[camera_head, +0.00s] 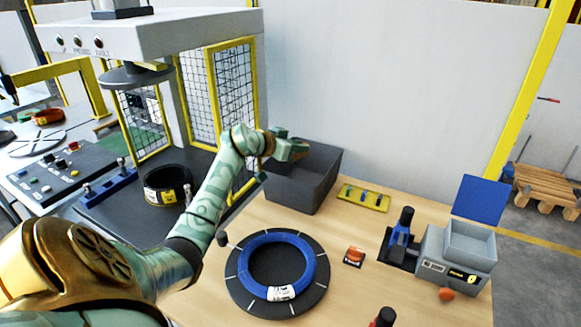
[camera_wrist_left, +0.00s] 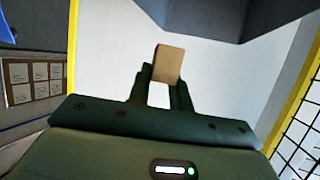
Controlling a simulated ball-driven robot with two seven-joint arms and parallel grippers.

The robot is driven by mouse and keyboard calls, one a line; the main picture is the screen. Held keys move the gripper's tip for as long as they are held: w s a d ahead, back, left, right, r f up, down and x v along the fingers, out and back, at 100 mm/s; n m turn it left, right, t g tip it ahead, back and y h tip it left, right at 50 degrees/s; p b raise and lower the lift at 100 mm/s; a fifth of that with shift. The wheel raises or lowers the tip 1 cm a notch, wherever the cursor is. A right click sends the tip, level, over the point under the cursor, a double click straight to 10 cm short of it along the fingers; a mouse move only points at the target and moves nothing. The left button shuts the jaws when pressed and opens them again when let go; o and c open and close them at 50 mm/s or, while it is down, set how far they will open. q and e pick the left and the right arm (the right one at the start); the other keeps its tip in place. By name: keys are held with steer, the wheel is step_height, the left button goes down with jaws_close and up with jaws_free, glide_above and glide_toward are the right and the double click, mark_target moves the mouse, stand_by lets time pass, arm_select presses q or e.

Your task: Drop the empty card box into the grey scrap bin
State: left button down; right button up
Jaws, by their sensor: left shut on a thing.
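My left gripper (camera_head: 299,148) reaches over the dark grey scrap bin (camera_head: 297,190) at the back of the wooden table. In the left wrist view its two fingers (camera_wrist_left: 163,84) are shut on the small brown card box (camera_wrist_left: 169,63), held at the tips. In the head view the box is mostly hidden by the gripper. A dark grey form at the top of the wrist view may be part of the bin. My right gripper is not in view.
A blue coil (camera_head: 256,261) lies on a round dark turntable (camera_head: 236,290). A yellow-framed mesh guard (camera_head: 234,85) stands left of the bin.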

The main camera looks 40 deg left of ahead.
arm_select(q)
steer(key=shift+s+a+f, duration=0.15)
steer(key=shift+a+f, duration=0.35)
steer(key=shift+f, duration=0.2)
steer(key=f, duration=0.1)
steer(key=f+b, duration=0.1)
steer(key=f, duration=0.1)
steer(key=a+f+b, duration=0.1)
steer(key=shift+s+a+f, duration=0.1)
steer(key=shift+s+f, duration=0.05)
steer(key=shift+s, duration=0.15)
steer(key=c, duration=1.3)
jaws_free()
steer(key=shift+f, duration=0.15)
